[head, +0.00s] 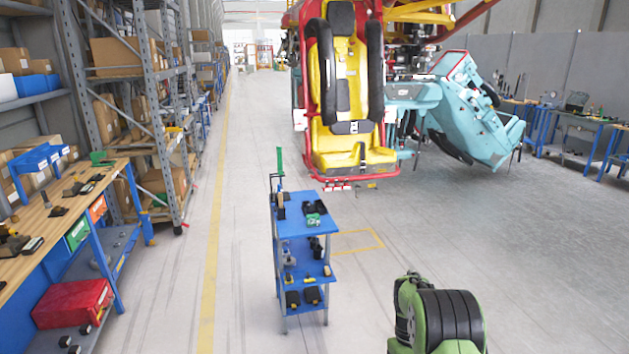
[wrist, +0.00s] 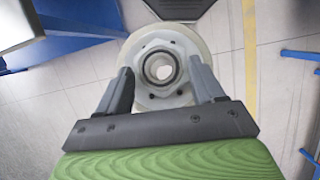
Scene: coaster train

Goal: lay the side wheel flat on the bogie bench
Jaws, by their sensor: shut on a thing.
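In the wrist view my gripper (wrist: 162,88) is shut on the side wheel (wrist: 163,44), a pale round wheel with a grey hub and a hole in its middle. One finger lies on each side of the hub. The wheel is held clear over the concrete floor, its hub face toward the camera. The head view shows neither the gripper nor the wheel. No bench is marked as the bogie bench; a wood-topped bench (head: 22,236) with blue legs and small parts on it stands at the left, and another workbench (head: 585,118) stands far right.
A blue tiered cart (head: 309,227) with tools stands in mid-floor. Tall shelves (head: 163,115) line the left. A red and yellow coaster seat (head: 352,160) and a teal car (head: 470,115) hang behind. Blue metalwork (wrist: 80,18) shows in the wrist view. The floor at right is clear.

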